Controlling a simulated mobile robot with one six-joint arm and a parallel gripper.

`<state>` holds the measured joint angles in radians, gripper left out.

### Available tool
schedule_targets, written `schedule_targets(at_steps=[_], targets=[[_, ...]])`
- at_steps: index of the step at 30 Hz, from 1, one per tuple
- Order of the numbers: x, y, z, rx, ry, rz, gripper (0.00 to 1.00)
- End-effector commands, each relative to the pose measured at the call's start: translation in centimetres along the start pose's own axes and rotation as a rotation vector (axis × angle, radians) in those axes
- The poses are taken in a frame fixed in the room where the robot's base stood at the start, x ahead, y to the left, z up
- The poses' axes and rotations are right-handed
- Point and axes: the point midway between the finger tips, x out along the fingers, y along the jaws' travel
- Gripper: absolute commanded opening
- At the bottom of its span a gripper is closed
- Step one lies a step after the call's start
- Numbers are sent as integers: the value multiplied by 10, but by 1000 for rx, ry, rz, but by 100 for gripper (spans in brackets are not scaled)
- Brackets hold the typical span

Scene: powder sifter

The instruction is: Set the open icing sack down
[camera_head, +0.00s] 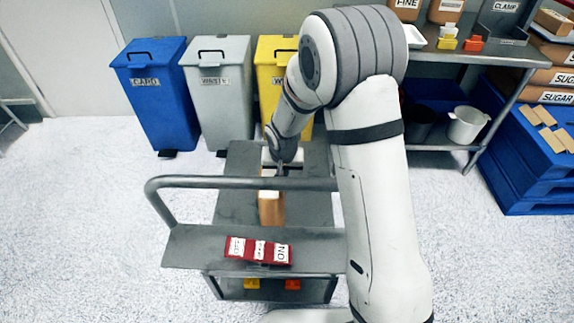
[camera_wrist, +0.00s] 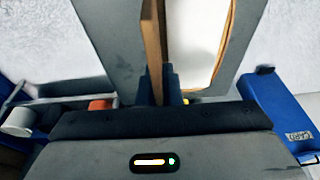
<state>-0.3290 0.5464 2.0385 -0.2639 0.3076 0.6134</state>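The open icing sack (camera_head: 271,208) is a brown paper bag at the grey cart's middle, partly hidden by the cart's handle bar. In the wrist view its white inside (camera_wrist: 203,40) shows, bordered by a brown rim. My gripper (camera_head: 279,172) is at the sack's upper part, pointing down. In the wrist view the two dark fingertips of my gripper (camera_wrist: 161,86) are close together with a brown strip of the sack's wall between them. The sack is over the cart deck (camera_head: 306,208); whether its base touches the deck is hidden.
A red label strip (camera_head: 258,251) lies on the cart's near shelf. The handle bar (camera_head: 240,183) crosses in front of the sack. Blue (camera_head: 160,100), grey (camera_head: 222,90) and yellow (camera_head: 268,75) bins stand behind. Deck is bare on both sides of the sack.

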Motion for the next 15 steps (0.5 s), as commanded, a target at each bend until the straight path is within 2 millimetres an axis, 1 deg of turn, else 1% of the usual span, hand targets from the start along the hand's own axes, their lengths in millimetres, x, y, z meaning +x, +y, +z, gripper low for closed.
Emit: schedule_targets(at_steps=[7,11,12,15], targets=[[-1,-1,-2,1,7,-3,0],[2,-1,-1,0,7,-3,0],[3,0,0,0,2,-1,7],[2,0,0,-1,2,-1,16]])
